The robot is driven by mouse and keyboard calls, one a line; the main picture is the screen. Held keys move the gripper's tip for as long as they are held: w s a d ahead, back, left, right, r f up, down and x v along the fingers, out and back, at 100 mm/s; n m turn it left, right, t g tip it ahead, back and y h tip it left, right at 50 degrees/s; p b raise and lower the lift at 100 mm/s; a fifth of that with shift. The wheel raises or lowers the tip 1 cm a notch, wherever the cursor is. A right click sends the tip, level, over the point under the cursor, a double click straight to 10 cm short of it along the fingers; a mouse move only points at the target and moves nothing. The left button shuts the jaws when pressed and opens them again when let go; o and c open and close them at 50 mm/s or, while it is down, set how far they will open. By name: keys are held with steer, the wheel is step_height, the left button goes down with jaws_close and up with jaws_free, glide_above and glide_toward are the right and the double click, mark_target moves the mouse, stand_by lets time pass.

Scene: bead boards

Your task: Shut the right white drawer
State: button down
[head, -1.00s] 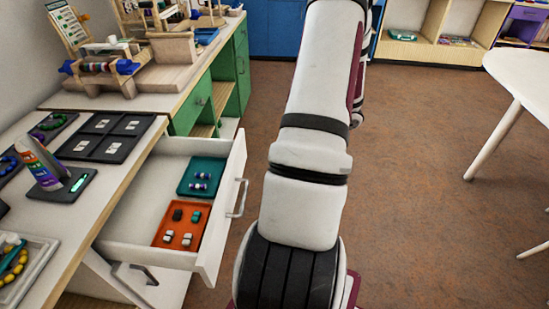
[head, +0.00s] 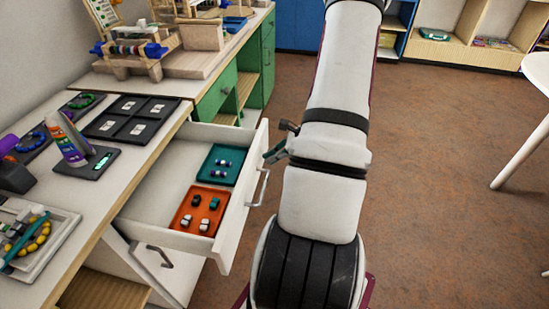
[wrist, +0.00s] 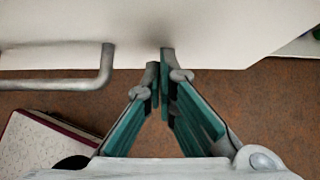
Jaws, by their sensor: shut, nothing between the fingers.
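The right white drawer (head: 230,247) stands pulled out from under the worktop in the head view. It holds a teal tray (head: 221,165) and an orange tray (head: 199,210) with small beads. Its metal bar handle (head: 259,188) is on the front. My gripper (head: 268,156) shows partly beside the drawer front, near the handle's far end, with the rest hidden behind my arm. In the wrist view my gripper (wrist: 160,72) is shut and empty. Its tips are at the lower edge of the white drawer front (wrist: 215,30), right of the handle (wrist: 75,84); contact is unclear.
The worktop (head: 130,180) along the left carries a black bead board (head: 131,118), a striped cylinder on a stand (head: 68,140) and a bead tray (head: 30,240). A green cabinet (head: 215,95) stands beyond the drawer. Brown floor (head: 430,180) is open to the right.

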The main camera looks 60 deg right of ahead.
steer(key=w+a+b, duration=0.2)
steer(key=w+a, duration=0.1)
steer(key=w, duration=0.5)
steer(key=w+a+b, duration=0.2)
steer(key=w+a, duration=0.1)
steer(key=w, duration=0.5)
steer(key=w+a+b, duration=0.2)
steer(key=w+a, duration=0.1)
steer(key=w, duration=0.5)
steer(key=shift+w+a, duration=0.2)
steer(key=shift+w, duration=0.7)
